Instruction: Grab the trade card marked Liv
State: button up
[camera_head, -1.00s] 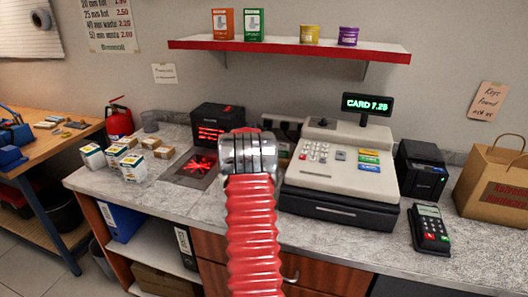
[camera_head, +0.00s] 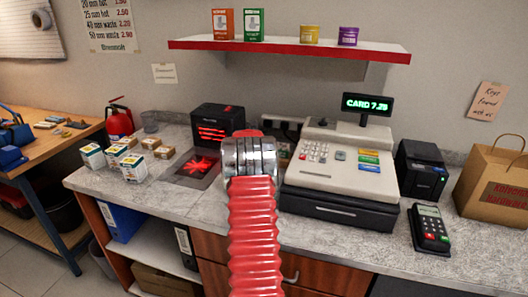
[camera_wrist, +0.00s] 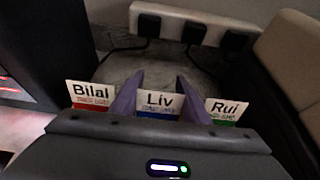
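In the wrist view the white trade card marked Liv (camera_wrist: 159,101), with a blue band along its bottom, stands upright between my gripper's two purple-grey fingers (camera_wrist: 160,88). The fingers are apart, one beside each side edge of the card. Their tips reach past it. I cannot tell whether they touch its edges. The Bilal card (camera_wrist: 91,94), with a red band, stands to the left, and the Rui card (camera_wrist: 226,110), with a green band, to the right. My gripper body hides the cards' lower parts. In the head view my red arm (camera_head: 252,225) hides the gripper and cards.
A socket strip (camera_wrist: 190,27) with black plugs is on the wall behind the cards. The cash register (camera_head: 340,175) stands close to the right of my arm. A black device (camera_head: 217,130) with red lights stands to the left. Small boxes (camera_head: 133,167) stand farther left on the counter.

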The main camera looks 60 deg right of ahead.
jog(key=shift+a+f, duration=0.2)
jog(key=shift+f, duration=0.6)
jog(key=c, duration=0.4)
notch_tip(320, 180, up, 11)
jog(key=shift+d+f, duration=0.1)
jog(key=shift+d, duration=0.05)
jog(key=shift+c, duration=1)
